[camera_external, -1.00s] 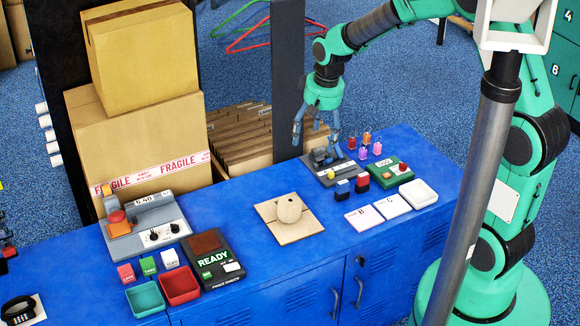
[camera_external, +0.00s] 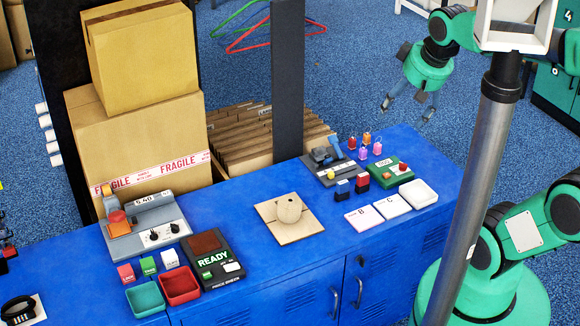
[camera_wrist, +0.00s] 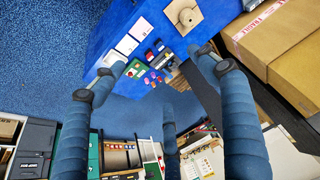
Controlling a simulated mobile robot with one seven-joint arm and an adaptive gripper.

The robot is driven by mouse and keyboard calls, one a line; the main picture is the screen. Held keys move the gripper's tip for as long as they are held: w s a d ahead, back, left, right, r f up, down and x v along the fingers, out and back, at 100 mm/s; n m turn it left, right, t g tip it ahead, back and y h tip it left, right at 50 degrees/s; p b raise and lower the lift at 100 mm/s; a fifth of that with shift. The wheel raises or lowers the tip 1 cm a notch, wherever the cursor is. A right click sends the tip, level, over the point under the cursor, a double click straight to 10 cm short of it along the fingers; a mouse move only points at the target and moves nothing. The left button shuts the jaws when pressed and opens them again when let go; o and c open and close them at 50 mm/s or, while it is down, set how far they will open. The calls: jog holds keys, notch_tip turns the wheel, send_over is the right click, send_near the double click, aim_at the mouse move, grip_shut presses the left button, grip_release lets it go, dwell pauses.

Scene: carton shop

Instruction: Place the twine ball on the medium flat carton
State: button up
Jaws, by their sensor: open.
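The twine ball (camera_external: 289,208), beige with a small dark spot on top, rests on a flat tan carton (camera_external: 290,235) on the blue counter. I cannot tell from these frames whether this carton is the medium one. The ball also shows at the top of the wrist view (camera_wrist: 188,16). My gripper (camera_external: 407,108) is open and empty, raised beyond the counter's right back side, well apart from the ball. Its spread blue fingers (camera_wrist: 158,65) also show in the wrist view with nothing between them.
The blue counter (camera_external: 345,250) holds a scale (camera_external: 145,222), a black READY device (camera_external: 213,258), red and green trays, cards, and small coloured items at right. Stacked large cartons (camera_external: 145,130) stand behind at left. A dark post (camera_external: 288,80) rises behind the counter.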

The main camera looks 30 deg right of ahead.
jog(key=s+d, duration=0.1)
jog(key=s, duration=0.5)
jog(key=shift+s+d+r+t, duration=0.2)
jog(key=shift+r+t, duration=0.1)
jog(key=shift+t, duration=0.1)
dwell(0.9)
